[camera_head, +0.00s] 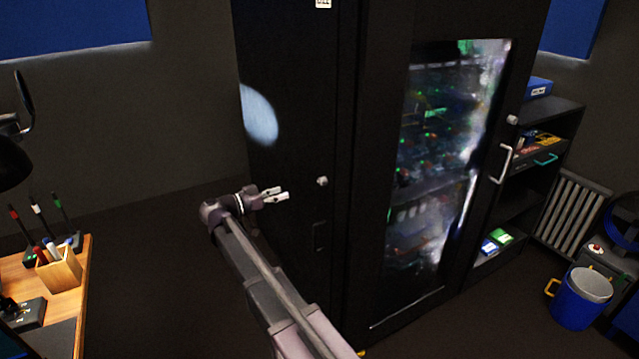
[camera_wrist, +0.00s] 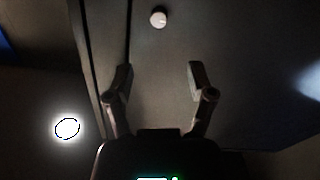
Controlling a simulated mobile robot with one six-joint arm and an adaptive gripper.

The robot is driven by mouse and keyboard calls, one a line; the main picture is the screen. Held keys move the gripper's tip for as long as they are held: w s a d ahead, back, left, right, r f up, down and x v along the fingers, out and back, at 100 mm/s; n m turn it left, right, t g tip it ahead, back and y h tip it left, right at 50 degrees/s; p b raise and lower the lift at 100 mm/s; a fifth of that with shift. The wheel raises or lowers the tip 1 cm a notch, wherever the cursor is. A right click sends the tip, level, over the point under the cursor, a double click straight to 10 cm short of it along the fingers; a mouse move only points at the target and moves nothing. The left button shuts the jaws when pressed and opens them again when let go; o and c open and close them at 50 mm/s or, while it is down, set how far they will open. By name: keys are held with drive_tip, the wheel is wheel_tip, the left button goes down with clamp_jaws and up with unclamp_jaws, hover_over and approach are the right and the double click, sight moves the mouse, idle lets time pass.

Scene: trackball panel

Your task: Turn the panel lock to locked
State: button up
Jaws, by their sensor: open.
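A small pale round knob (camera_head: 322,181), which looks like the panel lock, sits on the tall dark cabinet door (camera_head: 290,110) near its right edge. In the wrist view the knob (camera_wrist: 158,19) is at the top middle, beyond the fingertips and roughly in line with the gap between them. Its mark is too small to read its setting. My gripper (camera_head: 284,195) is to the left of the knob in the head view, apart from it. In the wrist view my gripper (camera_wrist: 160,75) has its two fingers spread wide with nothing between them.
A dark recessed handle (camera_head: 319,237) is below the knob. To the right stands a glass-door cabinet (camera_head: 440,150) with its own knob (camera_head: 512,119) and pale handle (camera_head: 501,163). A wooden desk (camera_head: 70,310) is at left. A blue bin (camera_head: 575,300) stands at right.

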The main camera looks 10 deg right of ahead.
sight(319, 182)
drive_tip(key=x, duration=1.2)
drive_tip(key=shift+w+d, duration=0.1)
drive_tip(key=shift+d, duration=0.15)
clamp_jaws()
